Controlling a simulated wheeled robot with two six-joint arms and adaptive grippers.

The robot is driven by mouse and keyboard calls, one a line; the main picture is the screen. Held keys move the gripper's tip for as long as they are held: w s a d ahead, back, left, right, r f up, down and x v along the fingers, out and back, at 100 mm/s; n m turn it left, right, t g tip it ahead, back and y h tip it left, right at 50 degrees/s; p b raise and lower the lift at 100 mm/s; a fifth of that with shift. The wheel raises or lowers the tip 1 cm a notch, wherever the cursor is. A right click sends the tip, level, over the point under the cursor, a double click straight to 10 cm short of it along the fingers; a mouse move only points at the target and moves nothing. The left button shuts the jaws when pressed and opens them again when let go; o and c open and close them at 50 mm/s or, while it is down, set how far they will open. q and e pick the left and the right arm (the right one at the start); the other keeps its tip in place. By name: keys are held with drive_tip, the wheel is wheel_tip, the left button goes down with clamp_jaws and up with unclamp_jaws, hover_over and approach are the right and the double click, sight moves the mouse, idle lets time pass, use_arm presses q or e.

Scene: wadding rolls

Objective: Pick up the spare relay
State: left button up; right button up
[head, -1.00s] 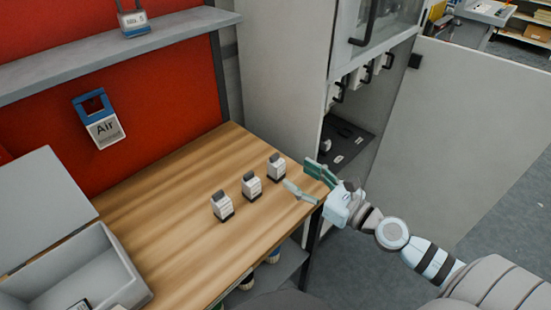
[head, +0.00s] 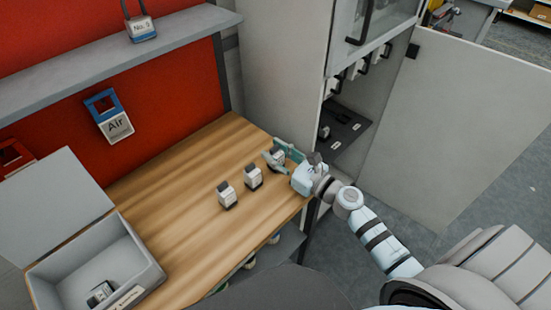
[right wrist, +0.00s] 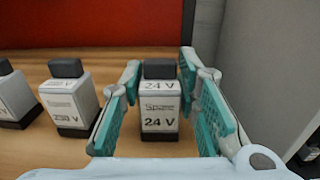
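Three white relays with dark tops stand upright in a row on the wooden bench. The right-hand relay (head: 275,159) reads "Spare 24 V" in the right wrist view (right wrist: 160,112). My right gripper (head: 283,155) is open, with its green finger pads on either side of this relay. In the right wrist view a narrow gap shows beside each fingertip. The middle relay (head: 253,177) seems to read 230 V in the right wrist view (right wrist: 69,104). The left-hand relay (head: 227,196) is partly cut off there. My left gripper is not in view.
A grey bin (head: 142,282) at the lower left holds a dark-and-white item. An open cabinet (head: 345,130) with a grey door (head: 450,135) stands right of the bench. A blue "Air" padlock tag (head: 118,124) hangs on the red panel. The bench (head: 180,190) is clear left of the relays.

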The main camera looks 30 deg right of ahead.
clamp_jaws()
drive_tip(key=shift+r, duration=0.1)
